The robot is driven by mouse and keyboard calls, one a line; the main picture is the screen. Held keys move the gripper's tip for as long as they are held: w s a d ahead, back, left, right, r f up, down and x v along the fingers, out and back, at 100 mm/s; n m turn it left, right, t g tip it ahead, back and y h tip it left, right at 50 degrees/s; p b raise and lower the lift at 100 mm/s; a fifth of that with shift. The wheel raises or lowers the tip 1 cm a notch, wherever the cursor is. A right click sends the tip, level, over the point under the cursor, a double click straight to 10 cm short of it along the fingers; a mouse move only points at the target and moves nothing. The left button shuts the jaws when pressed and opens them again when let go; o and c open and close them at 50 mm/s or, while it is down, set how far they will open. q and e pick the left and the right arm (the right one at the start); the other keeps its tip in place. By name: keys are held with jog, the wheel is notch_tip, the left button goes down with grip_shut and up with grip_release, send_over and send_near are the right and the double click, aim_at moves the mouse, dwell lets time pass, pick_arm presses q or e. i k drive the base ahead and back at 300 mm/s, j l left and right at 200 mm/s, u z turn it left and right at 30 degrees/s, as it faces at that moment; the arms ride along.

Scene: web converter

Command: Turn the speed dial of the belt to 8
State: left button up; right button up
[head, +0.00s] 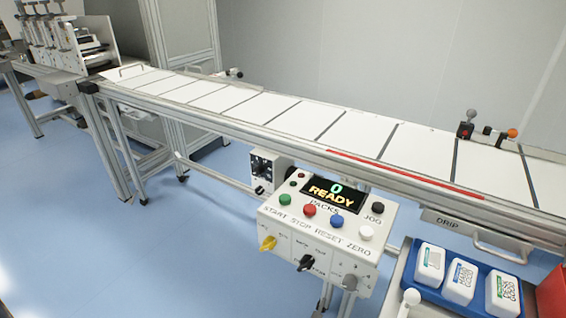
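The belt (265,105) runs from the far left to the right, with white panels split by dark lines. A small grey box (270,170) with dark round knobs hangs under its near rail. A white control box (325,225) stands in front, its display (332,194) reading "0 READY". On its front face are a yellow knob (268,243) and a black knob (305,262) with lettering too small to read. I cannot tell which knob is the speed dial, and no number 8 is legible. Neither of my grippers is in view.
Green, red, blue, white and black buttons sit on the control box top. A blue tray (428,293) with three white labelled bottles (460,283) stands at lower right, beside a red object (553,295). Machinery (65,40) is at far left. The blue floor at left is clear.

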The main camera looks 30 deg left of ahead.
aim_at(258, 171)
jog(key=j, duration=0.55)
jog(key=i+j+u, duration=0.1)
jog(key=j, duration=0.45)
jog(key=i+j, duration=0.1)
jog(key=j, duration=0.45)
jog(key=i+j+u, duration=0.1)
jog(key=j, duration=0.45)
